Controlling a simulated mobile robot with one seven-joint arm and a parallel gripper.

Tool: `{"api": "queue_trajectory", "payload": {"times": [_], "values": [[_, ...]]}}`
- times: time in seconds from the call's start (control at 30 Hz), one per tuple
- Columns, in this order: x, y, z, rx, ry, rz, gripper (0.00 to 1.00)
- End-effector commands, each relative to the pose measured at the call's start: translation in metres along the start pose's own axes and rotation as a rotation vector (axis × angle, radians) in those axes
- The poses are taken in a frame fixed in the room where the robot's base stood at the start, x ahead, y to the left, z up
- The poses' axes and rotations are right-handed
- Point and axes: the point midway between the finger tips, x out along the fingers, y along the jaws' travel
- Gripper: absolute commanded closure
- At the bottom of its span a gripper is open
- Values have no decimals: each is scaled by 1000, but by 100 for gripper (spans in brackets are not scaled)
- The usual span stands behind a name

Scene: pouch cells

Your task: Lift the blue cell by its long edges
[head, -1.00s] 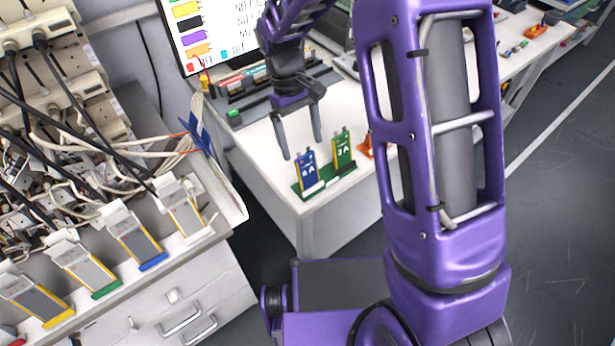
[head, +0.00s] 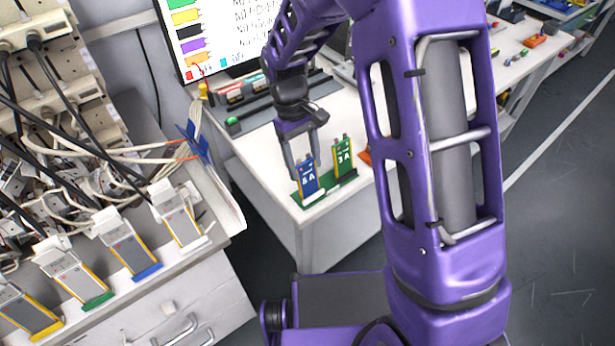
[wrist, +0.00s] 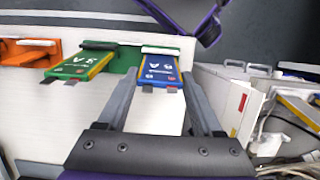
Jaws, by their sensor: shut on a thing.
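The blue cell (head: 308,180) stands upright in a green holder (head: 343,185) at the near corner of the white table. It has yellow long edges and two tabs at its top. My gripper (head: 304,164) comes down from above, with one finger at each long edge of the blue cell, shut on it. In the wrist view the blue cell (wrist: 160,70) lies between the two fingertips (wrist: 161,76), and its foot is at a white slot piece. I cannot tell whether it has risen from the holder.
A green cell (head: 343,157) stands close beside the blue one, also visible in the wrist view (wrist: 78,67). An orange holder (head: 365,157) is farther right. A bench (head: 222,246) with several cells in coloured slots and many cables stands at left. A monitor (head: 215,35) is behind.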

Motion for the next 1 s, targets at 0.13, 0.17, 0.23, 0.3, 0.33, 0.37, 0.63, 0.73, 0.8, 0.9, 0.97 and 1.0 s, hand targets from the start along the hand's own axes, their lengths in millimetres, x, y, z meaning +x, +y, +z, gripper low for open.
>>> {"api": "queue_trajectory", "payload": {"times": [0.13,0.17,0.23,0.3,0.33,0.37,0.63,0.73,0.8,0.9,0.97,1.0], "values": [[-3,0,0,0,1,0,64],[-4,0,0,0,1,0,64],[-8,0,0,0,1,0,64],[-13,0,0,0,1,0,64],[-15,0,0,0,1,0,64],[-17,0,0,0,1,0,64],[-33,0,0,0,1,0,64],[-39,0,0,0,1,0,64],[-43,0,0,0,1,0,64],[-49,0,0,-1,1,0,64],[-53,0,0,-1,1,0,64],[-55,0,0,-1,1,0,64]]}}
